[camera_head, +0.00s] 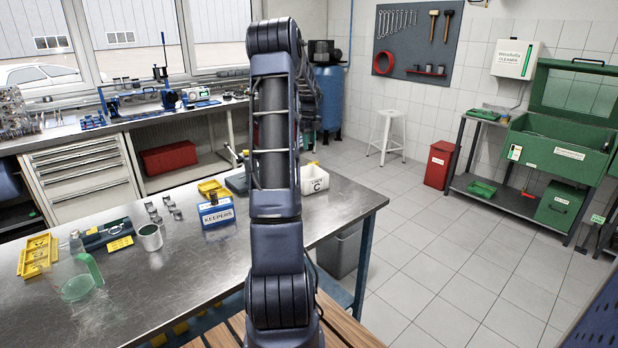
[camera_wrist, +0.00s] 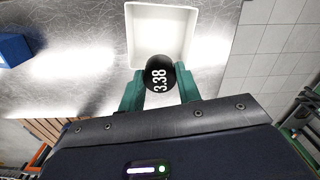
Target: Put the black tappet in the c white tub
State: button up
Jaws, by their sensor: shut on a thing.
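The black tappet (camera_wrist: 160,77), marked 3.38, is held between the green fingers of my gripper (camera_wrist: 160,88) in the wrist view. My gripper is shut on it. The white tub (camera_wrist: 133,36) lies just ahead of the tappet in the wrist view, with its inside looking empty where visible. The tappet overlaps the tub's near edge in this picture; its height above the tub I cannot tell. In the head view the tub marked C (camera_head: 316,184) stands near the right end of the metal table, partly hidden by my arm. My gripper is hidden there.
On the metal table (camera_head: 190,275) stand a blue KEEPERS box (camera_head: 217,213), a metal cup (camera_head: 150,237), a clear jug (camera_head: 77,280), yellow trays (camera_head: 36,255) and several small metal parts (camera_head: 160,212). The blue box also shows in the wrist view (camera_wrist: 14,50). The table's right edge is close to the tub.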

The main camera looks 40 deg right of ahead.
notch_tip(320, 180, down, 18)
jog(key=shift+r, duration=0.2)
dwell(0.4)
jog(key=shift+f, duration=0.1)
jog(key=o, duration=1)
jog(key=shift+c, duration=0.2)
